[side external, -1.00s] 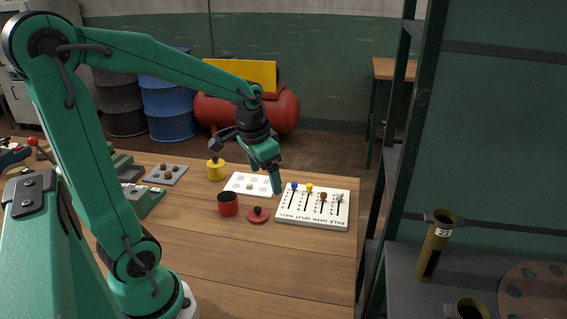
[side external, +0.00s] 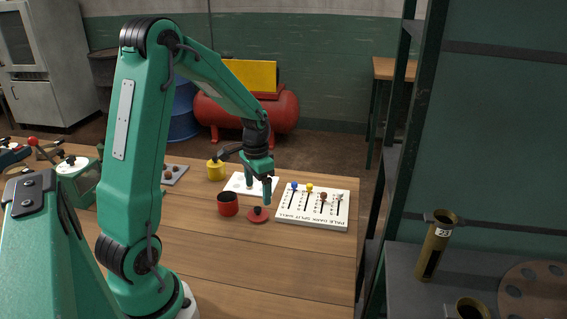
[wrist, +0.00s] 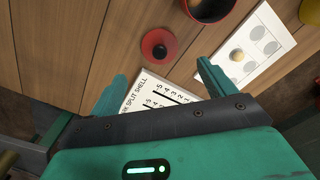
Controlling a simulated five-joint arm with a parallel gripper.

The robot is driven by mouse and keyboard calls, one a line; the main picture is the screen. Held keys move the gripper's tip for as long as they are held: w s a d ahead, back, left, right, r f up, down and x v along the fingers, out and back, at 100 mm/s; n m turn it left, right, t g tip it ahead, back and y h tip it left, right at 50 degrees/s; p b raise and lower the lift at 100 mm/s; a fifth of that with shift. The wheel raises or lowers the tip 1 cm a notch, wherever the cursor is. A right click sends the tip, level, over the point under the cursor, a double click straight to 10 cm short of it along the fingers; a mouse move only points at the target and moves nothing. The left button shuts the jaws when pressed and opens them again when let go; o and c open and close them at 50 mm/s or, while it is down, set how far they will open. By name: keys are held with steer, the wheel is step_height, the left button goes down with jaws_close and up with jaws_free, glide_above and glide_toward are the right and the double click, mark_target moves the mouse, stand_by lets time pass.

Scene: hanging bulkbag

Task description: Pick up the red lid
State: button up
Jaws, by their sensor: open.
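The red lid (side external: 257,215) is a small disc with a dark knob, lying flat on the wooden table just right of the open red pot (side external: 228,205). In the wrist view the lid (wrist: 159,46) lies ahead of the fingertips and a little left of the midline between them; part of the pot (wrist: 208,8) shows at the top edge. My gripper (side external: 258,191) points down, open and empty, above and just behind the lid. It also shows in the wrist view (wrist: 162,82), its two green fingers spread wide apart. Neither finger touches the lid.
A white slider board (side external: 313,210) with coloured knobs lies right of the lid. A white card with circles (wrist: 256,45) lies behind the pot, and a yellow lidded pot (side external: 216,170) stands farther back. The table in front of the lid is clear.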

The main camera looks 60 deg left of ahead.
mark_target(257, 208)
steer(key=shift+f, duration=1.3)
steer(key=shift+f, duration=0.1)
steer(key=shift+s+f, duration=0.2)
steer(key=shift+f, duration=2.25)
steer(key=c, duration=1.1)
